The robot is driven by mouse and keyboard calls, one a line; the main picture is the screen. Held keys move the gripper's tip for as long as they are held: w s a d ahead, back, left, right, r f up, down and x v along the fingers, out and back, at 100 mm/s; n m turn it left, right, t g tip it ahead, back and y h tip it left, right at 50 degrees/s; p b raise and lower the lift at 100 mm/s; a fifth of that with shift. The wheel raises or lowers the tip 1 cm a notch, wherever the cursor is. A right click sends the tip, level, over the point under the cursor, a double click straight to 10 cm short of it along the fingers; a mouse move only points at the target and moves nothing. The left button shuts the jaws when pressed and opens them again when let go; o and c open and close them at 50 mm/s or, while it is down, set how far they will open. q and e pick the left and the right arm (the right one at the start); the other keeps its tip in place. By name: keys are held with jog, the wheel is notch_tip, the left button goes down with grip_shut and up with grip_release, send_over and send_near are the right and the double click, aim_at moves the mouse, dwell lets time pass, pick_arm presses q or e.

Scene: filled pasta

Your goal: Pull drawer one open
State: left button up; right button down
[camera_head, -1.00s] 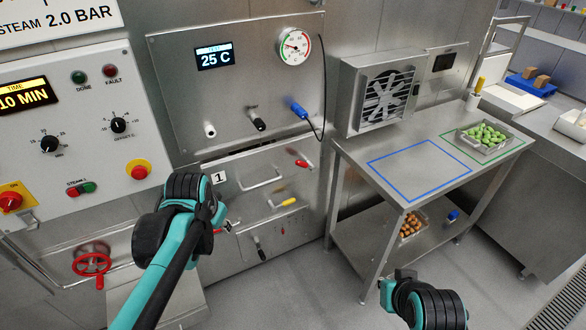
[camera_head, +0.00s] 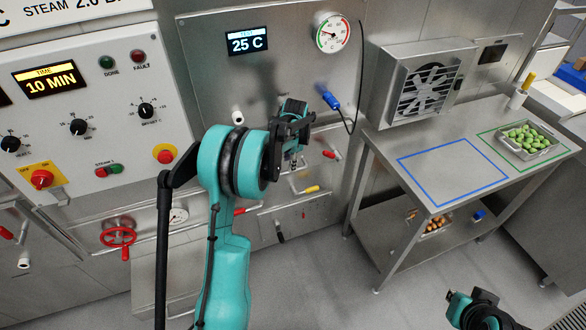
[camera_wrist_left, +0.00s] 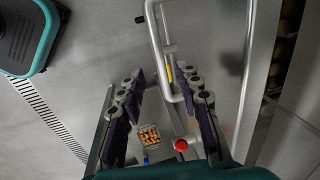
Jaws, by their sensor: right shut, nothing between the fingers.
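Drawer one's front is on the steel cabinet, mostly hidden behind my left arm in the head view, and its number label does not show. Its silver bar handle (camera_head: 303,186) shows partly, just below my left gripper (camera_head: 294,150). In the left wrist view the handle (camera_wrist_left: 157,45) runs down toward the space between the fingers of the left gripper (camera_wrist_left: 165,105). Those fingers are spread apart, with nothing clamped. I cannot tell whether they touch the bar. The drawer looks closed. My right gripper (camera_head: 462,303) is shut and empty at the lower right, away from the cabinet.
Red (camera_head: 329,154) and yellow (camera_head: 310,189) handled levers stick out near the drawer. A steel table (camera_head: 385,150) with a fan unit (camera_head: 418,90) stands to the right. The floor before the cabinet is clear.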

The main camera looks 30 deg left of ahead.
pick_arm(q)
jog(key=f, duration=0.1)
jog(key=f+b, duration=0.1)
jog(key=f, duration=0.3)
jog(key=shift+w+a, duration=0.3)
jog(key=shift+a, duration=0.1)
jog(key=shift+r, duration=0.1)
grip_shut()
